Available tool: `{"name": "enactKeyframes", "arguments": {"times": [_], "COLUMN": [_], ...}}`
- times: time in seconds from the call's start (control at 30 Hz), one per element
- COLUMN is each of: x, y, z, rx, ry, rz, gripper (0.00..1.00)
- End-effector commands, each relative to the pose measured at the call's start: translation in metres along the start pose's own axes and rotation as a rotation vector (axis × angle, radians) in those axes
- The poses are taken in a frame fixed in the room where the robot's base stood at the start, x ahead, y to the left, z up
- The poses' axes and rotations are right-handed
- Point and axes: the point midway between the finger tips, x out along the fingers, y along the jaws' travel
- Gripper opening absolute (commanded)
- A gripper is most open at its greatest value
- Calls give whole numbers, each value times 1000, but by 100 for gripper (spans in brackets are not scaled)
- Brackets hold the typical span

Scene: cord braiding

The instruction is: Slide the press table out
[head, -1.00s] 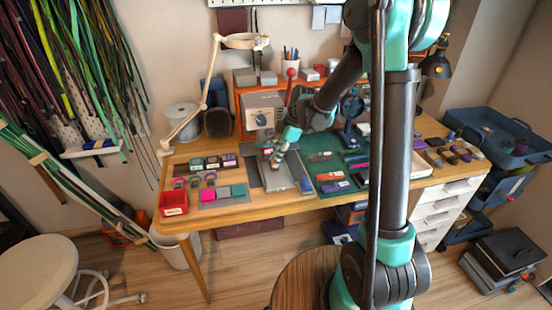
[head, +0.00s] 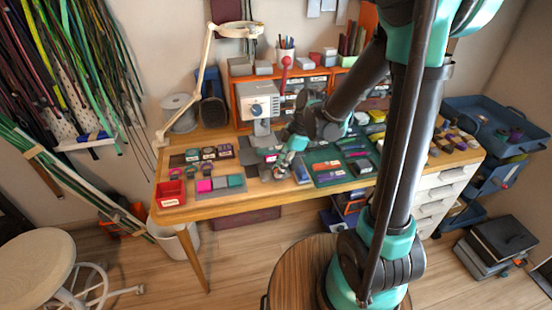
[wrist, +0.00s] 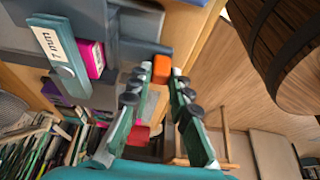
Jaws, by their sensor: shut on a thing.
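The grey press (head: 262,101) stands on the workbench below the orange shelf in the head view. In the head view my gripper (head: 275,172) is in front of the press, near the bench's front edge, and partly hides the plate.
A red tray (head: 171,193) and a mat with coloured blocks (head: 222,186) lie to the left. A green mat with several pieces (head: 335,177) lies close on the right.

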Motion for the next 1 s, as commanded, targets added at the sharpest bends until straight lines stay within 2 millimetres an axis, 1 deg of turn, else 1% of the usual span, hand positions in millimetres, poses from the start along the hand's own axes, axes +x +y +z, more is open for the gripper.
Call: {"name": "enactKeyframes", "arguments": {"times": [0.03, 0.1, 0.2, 0.57, 0.6, 0.73, 1.0], "x": [0, 0, 0, 0, 0, 0, 0], "y": [-8, -15, -21, -24, -24, -23, -23], "z": [0, 0, 0, 0, 0, 0, 0], "rx": [0, 0, 0, 0, 0, 0, 0], "ry": [1, 1, 1, 1, 1, 1, 1], "rz": [0, 0, 0, -2, -2, -1, 0], "gripper": [0, 0, 0, 0, 23, 40, 40]}}
